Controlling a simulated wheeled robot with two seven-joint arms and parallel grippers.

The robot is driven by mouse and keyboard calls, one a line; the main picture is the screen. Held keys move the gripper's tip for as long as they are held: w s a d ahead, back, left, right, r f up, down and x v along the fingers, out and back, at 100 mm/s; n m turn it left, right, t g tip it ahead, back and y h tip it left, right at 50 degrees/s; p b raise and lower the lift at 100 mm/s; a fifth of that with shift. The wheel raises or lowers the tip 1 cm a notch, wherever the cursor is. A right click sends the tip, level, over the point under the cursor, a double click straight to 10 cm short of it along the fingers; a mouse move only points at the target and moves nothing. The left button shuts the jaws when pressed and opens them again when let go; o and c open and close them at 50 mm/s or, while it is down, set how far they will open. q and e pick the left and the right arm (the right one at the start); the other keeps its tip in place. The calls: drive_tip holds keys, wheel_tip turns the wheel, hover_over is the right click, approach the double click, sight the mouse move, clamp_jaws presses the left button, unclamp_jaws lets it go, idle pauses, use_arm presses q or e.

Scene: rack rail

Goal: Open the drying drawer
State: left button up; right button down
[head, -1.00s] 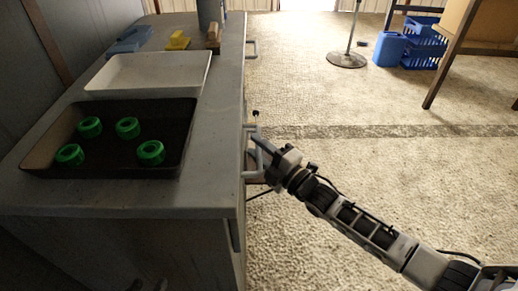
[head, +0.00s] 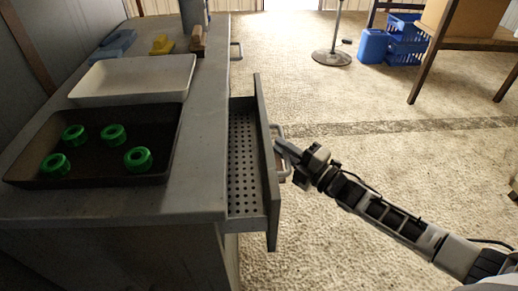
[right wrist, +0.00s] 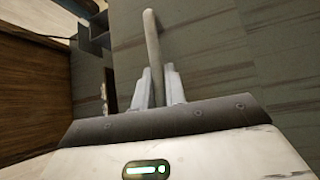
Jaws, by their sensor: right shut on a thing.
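The drying drawer (head: 243,165) stands pulled out from the right side of the grey cabinet. Its perforated bottom shows and looks empty. Its front panel (head: 267,160) carries a bar handle (head: 285,165). My right gripper (head: 285,150) is at this handle, with its arm coming from the lower right. In the right wrist view, the two fingers (right wrist: 159,88) are shut on the handle bar (right wrist: 152,40), one on each side. My left gripper is not in view.
On the cabinet top (head: 205,130) are a dark tray (head: 100,178) with several green rings, a white tray (head: 138,97), and blue and yellow items behind. Another handle (head: 238,50) is further back. The carpeted floor to the right is clear near the drawer.

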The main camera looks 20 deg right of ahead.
use_arm(q)
drive_tip(key=shift+f+b, duration=0.35)
drive_tip(key=shift+b, duration=0.6)
use_arm(e)
drive_tip(key=s+d, duration=0.2)
drive_tip(key=d, duration=0.6)
drive_tip(key=s+d, duration=0.2)
drive_tip(key=d, duration=0.6)
drive_tip(key=shift+s+d, duration=0.25)
drive_tip(key=shift+s, duration=0.1)
drive_tip(key=c, duration=1.5)
unclamp_jaws()
drive_tip(key=shift+o, duration=0.2)
use_arm(q)
drive_tip(key=shift+p, duration=0.35)
use_arm(e)
drive_tip(key=v, duration=1.6)
use_arm(q)
drive_tip(key=shift+r, duration=0.2)
use_arm(e)
drive_tip(key=shift+s+a+r, duration=0.1)
drive_tip(key=shift+a, duration=0.05)
